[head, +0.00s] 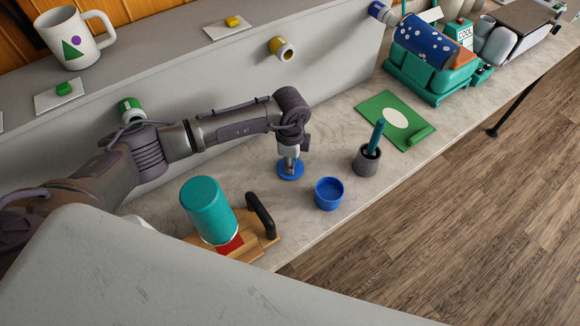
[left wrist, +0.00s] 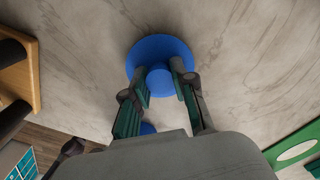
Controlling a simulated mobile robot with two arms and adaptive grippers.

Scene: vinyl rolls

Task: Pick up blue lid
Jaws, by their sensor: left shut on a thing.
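The blue lid (head: 291,174) is a flat disc with a round knob. In the head view it is at the tip of my left gripper (head: 290,160), over the marble counter. In the left wrist view the lid (left wrist: 160,52) shows its disc and knob, and the two fingers of my left gripper (left wrist: 160,88) are closed on the knob. I cannot tell whether the lid touches the counter. A blue open cup (head: 328,195) stands to the right of the lid. My right gripper is not in view.
A teal cylinder (head: 207,210) and a wooden board with a black handle (head: 261,214) are at the left front. A dark cup (head: 366,162) with a teal tool stands right of the blue cup. A green mat (head: 381,107) lies beyond it. A grey ledge runs behind.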

